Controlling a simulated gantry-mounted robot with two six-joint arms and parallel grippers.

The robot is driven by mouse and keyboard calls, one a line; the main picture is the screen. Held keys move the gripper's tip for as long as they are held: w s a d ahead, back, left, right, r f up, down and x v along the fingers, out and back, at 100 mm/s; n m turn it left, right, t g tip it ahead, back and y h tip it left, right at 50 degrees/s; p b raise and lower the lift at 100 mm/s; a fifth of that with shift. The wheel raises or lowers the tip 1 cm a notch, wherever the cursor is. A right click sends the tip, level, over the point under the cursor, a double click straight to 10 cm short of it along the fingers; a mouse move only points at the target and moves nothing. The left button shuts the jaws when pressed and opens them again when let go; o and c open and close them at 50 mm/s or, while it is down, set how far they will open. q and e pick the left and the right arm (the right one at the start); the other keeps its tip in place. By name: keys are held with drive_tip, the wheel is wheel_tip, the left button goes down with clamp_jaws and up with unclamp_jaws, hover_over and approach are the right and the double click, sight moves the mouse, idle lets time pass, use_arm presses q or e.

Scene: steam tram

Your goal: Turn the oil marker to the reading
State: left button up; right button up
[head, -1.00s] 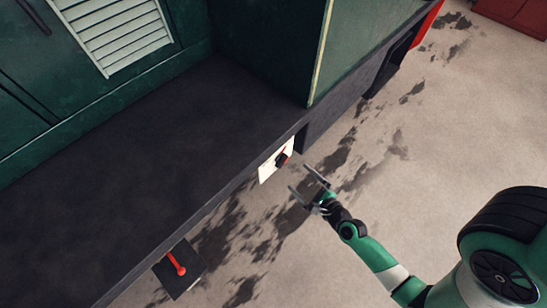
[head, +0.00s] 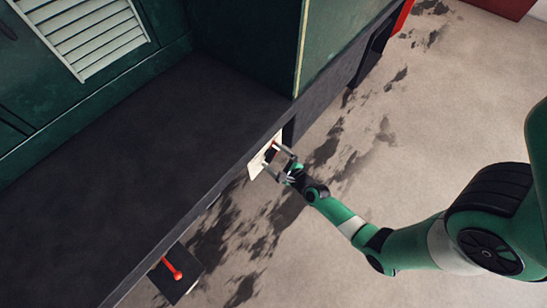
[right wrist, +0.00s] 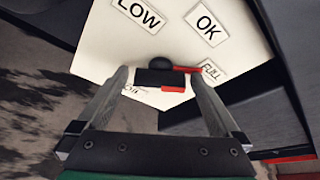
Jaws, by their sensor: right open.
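The oil marker (right wrist: 155,77) is a black knob with red parts, mounted on a white plate (right wrist: 95,55). In the right wrist view the plate bears the labels LOW, OK and FULL, and another label at lower left is partly hidden. A red strip on the marker extends right, toward the FULL label. In the head view the plate (head: 257,165) is on the dark side of the tram, and my gripper partly covers the marker. My right gripper (head: 277,159) is open, with one finger on each side of the marker; contact cannot be told. My left gripper is not in view.
A red lever (head: 173,269) on a dark plate sticks out lower along the tram's side. The dark ledge (head: 130,190) of the tram runs above the marker. The stained floor (head: 360,140) to the right is clear apart from my arm.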

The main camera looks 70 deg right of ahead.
drive_tip(key=shift+c, duration=0.3)
drive_tip(key=c, duration=1.2)
drive_tip(key=shift+c, duration=0.2)
